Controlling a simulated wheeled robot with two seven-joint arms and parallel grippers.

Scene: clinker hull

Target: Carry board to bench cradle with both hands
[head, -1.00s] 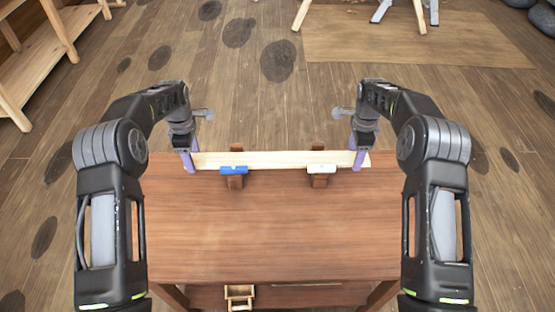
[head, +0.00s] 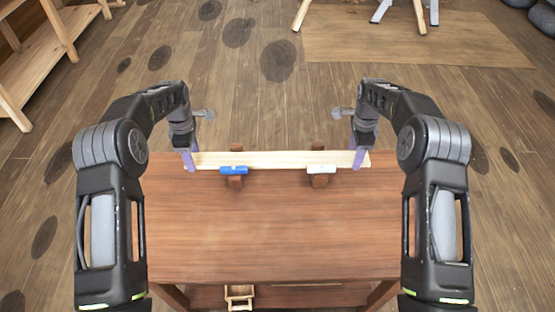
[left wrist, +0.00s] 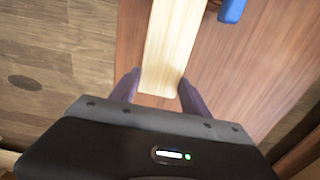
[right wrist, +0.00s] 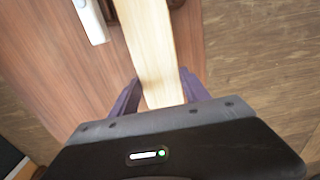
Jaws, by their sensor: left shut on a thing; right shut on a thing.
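A long pale board (head: 275,159) spans the far edge of the bench between my two grippers. My left gripper (head: 189,161) is shut on its left end; in the left wrist view the purple fingers stand on either side of the board (left wrist: 172,45). My right gripper (head: 359,158) is shut on its right end, and the right wrist view shows the board (right wrist: 152,50) between the fingers. The bench cradle has two brown wooden supports, left (head: 235,183) and right (head: 320,182), with the board at them. Whether the board rests on them I cannot tell.
A blue piece (head: 233,170) sits at the left support and a white piece (head: 322,169) at the right one. The brown bench top (head: 275,230) is otherwise clear. A small wooden box (head: 239,296) lies below its near edge. A shelf (head: 50,50) stands far left.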

